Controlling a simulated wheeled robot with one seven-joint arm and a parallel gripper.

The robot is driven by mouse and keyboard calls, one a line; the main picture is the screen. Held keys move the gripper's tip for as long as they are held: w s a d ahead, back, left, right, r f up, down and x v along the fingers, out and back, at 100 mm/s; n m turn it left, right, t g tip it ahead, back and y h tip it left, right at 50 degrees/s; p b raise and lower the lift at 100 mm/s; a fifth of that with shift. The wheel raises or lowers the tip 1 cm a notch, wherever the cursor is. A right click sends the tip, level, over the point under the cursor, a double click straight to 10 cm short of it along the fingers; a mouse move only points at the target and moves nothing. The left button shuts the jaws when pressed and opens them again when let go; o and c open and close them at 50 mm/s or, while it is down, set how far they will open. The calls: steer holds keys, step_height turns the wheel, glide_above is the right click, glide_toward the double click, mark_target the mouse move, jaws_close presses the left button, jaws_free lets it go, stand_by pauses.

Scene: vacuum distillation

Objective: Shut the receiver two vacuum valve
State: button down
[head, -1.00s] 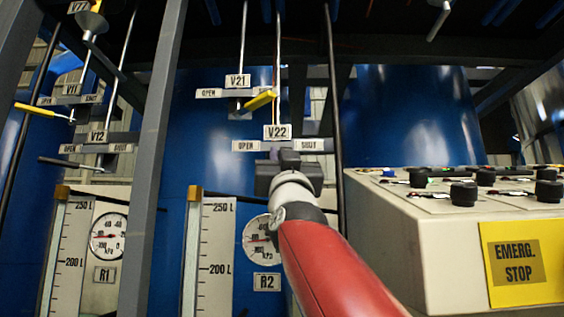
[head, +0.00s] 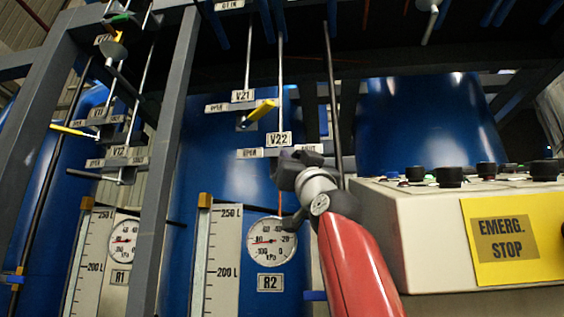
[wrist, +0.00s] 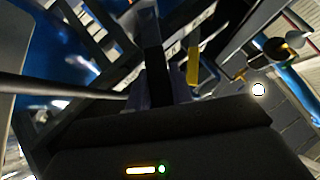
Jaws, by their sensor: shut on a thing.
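The V22 label (head: 278,139) hangs above a plate marked OPEN (head: 249,153) on the left; the lettering on its right end is partly covered. My gripper (head: 290,160) is shut just below this plate, at the V22 valve. The V22 handle is hidden behind my gripper in the head view, so its angle cannot be told. In the wrist view my dark fingers (wrist: 155,85) are close together, and what lies between them is too dark to make out. The V21 valve's yellow handle (head: 259,111) is just above; a yellow handle also shows in the wrist view (wrist: 193,66).
The R2 gauge (head: 270,240) and level scale (head: 226,262) stand below. A grey post (head: 172,150) rises at left, with V11 and V12 beyond. The control box with the EMERG. STOP sign (head: 503,240) stands close on the right of my arm.

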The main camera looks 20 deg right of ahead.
steer(key=shift+w+d+f, duration=0.1)
stand_by(0.5)
steer(key=c, duration=1.2)
jaws_free()
steer(key=shift+c, duration=0.2)
